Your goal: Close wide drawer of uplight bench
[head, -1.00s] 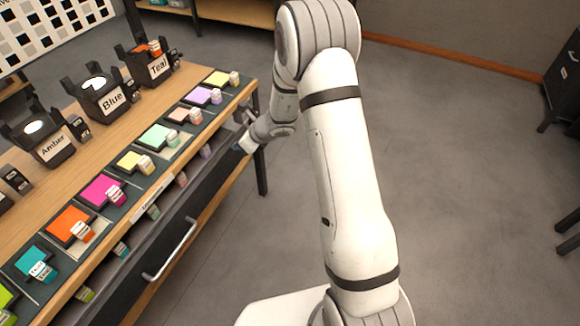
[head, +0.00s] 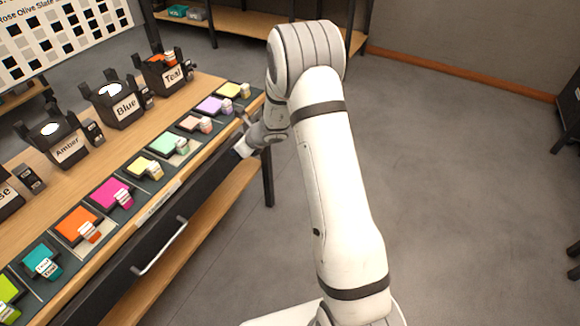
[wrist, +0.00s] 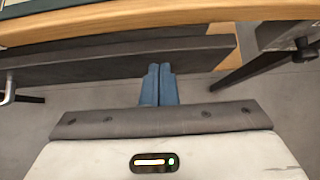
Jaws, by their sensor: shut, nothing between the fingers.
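The uplight bench (head: 150,120) runs along the left of the head view, with a wooden top. Its wide drawer has a long dark front (head: 205,195) and a pale bar handle (head: 160,247). The drawer front lies close under the bench edge, and no drawer inside shows in the head view. My gripper (head: 243,148) is at the far end of the drawer front. In the wrist view the blue fingers (wrist: 160,70) are together and empty, with their tips at the dark drawer front (wrist: 110,70). I cannot tell whether they touch it or whether a small gap remains behind it.
Black fixtures labelled Amber (head: 66,148), Blue (head: 124,106) and Teal (head: 172,76) stand behind. A lower wooden shelf (head: 215,205) lies under the drawer. Grey floor (head: 450,190) is open on the right.

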